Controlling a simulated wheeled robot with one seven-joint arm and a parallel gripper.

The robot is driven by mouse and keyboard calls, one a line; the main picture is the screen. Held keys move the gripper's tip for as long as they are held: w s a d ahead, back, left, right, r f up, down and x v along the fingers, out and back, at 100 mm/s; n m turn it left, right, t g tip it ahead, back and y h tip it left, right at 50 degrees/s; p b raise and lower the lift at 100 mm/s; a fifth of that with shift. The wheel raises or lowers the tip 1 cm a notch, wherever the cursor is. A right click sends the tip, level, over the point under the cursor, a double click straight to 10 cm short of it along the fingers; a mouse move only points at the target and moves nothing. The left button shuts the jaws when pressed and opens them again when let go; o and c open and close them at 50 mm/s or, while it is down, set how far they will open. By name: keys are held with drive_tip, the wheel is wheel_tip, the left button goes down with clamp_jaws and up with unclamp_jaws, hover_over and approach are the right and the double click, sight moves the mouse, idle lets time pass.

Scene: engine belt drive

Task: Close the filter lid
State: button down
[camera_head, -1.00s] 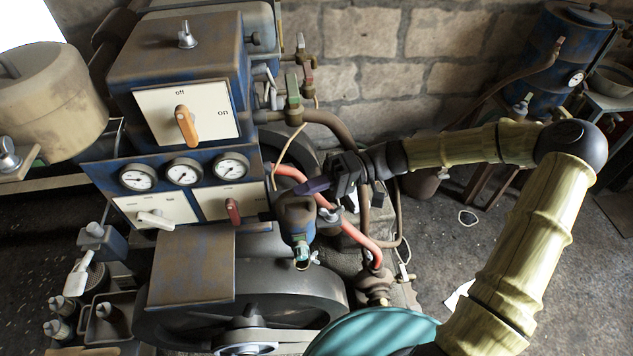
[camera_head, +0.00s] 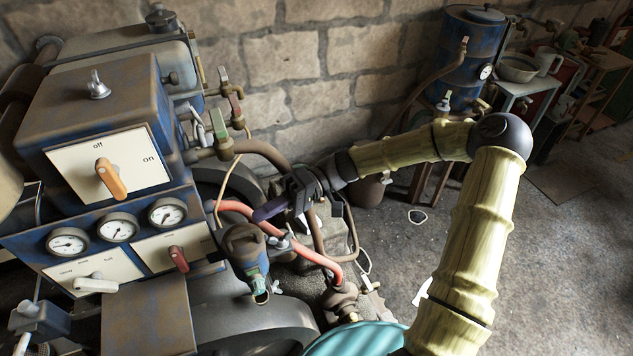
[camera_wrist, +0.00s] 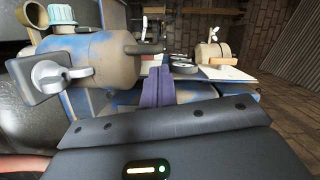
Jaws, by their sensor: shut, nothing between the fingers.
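A small blue and brown canister (camera_head: 246,245), which looks like the filter, stands on the engine right of the gauge panel. Its dark round top faces up in the head view. In the wrist view a worn blue-grey cylinder (camera_wrist: 100,58), apparently the same filter, carries a square end plate (camera_wrist: 30,80) with a wing-shaped fastener. I cannot tell which part is the lid or how far it stands open. My gripper (camera_head: 260,213) has purple fingers, shut and empty, just above and right of the canister top. In the wrist view the fingers (camera_wrist: 158,88) lie right of the cylinder; contact is unclear.
A red hose (camera_head: 310,252) and a brown pipe run close beside the canister, under my arm. The control box (camera_head: 100,150) with an orange switch stands left. A teal round cover (camera_head: 355,338) is in front. Open floor (camera_head: 400,240) lies right.

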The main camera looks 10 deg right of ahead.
drive_tip(key=b+v, duration=0.1)
drive_tip(key=v, duration=1.3)
drive_tip(key=shift+b, duration=0.4)
